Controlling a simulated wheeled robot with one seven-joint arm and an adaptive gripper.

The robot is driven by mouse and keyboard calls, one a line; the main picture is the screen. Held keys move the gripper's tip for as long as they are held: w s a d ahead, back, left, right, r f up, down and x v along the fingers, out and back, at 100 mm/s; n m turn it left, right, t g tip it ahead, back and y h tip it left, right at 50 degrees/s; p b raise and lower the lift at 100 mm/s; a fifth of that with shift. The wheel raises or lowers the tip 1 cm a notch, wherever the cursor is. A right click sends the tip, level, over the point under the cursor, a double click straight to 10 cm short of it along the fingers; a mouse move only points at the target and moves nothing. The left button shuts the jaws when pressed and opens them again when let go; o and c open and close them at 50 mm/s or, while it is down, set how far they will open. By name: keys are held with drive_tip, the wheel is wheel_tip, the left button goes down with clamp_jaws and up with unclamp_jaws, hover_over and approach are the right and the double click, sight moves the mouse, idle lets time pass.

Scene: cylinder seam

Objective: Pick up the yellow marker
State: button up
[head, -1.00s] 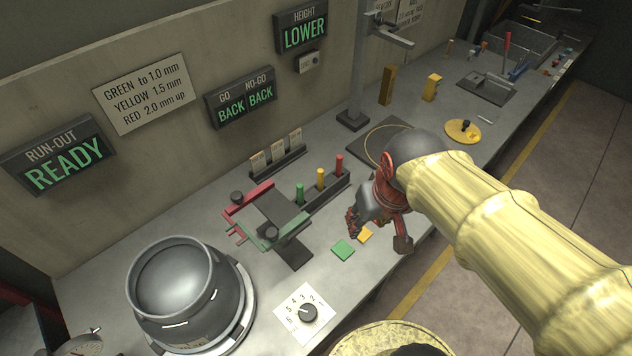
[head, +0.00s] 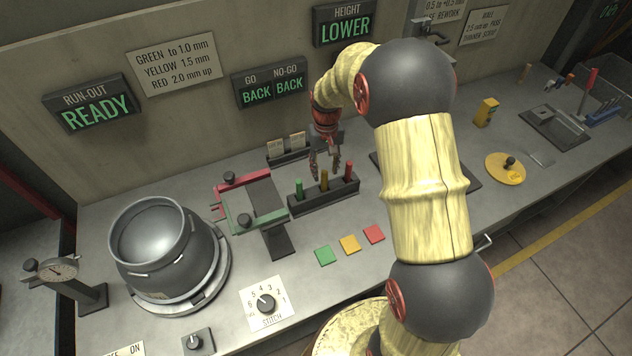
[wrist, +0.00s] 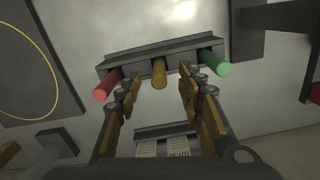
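The yellow marker (head: 324,180) stands upright in the middle of a dark rack (head: 330,196), between the green marker (head: 299,188) on the left and the red marker (head: 348,172) on the right. My gripper (head: 325,168) is over the rack, pointing down at the yellow marker. In the wrist view my gripper (wrist: 158,88) is open, with one finger to each side of the yellow marker (wrist: 159,74) in the picture. The red marker (wrist: 106,84) and the green marker (wrist: 216,62) lie outside the fingers. I cannot tell whether either finger touches the yellow marker.
Green (head: 323,255), yellow (head: 350,244) and red (head: 374,233) square pads lie in front of the rack. A clamp fixture (head: 250,205) and a grey pot (head: 165,250) stand to the left. A card holder (head: 288,150) is behind the rack.

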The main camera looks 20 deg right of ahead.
sight(324, 179)
drive_tip(key=shift+w+a+r, duration=0.1)
drive_tip(key=shift+w+r, duration=0.25)
drive_tip(key=shift+w, duration=0.15)
wheel_tip(324, 179, down, 2)
drive_tip(key=shift+w+f, duration=0.1)
drive_tip(key=shift+f, duration=0.1)
drive_tip(key=f, duration=0.1)
drive_tip(key=f+b, duration=0.1)
drive_tip(key=f, duration=0.3)
drive_tip(key=shift+s+d+b, duration=0.2)
drive_tip(key=shift+d+b, duration=0.05)
drive_tip(key=shift+b, duration=0.1)
drive_tip(key=shift+c, duration=0.9)
drive_tip(key=c, duration=0.8)
clamp_jaws()
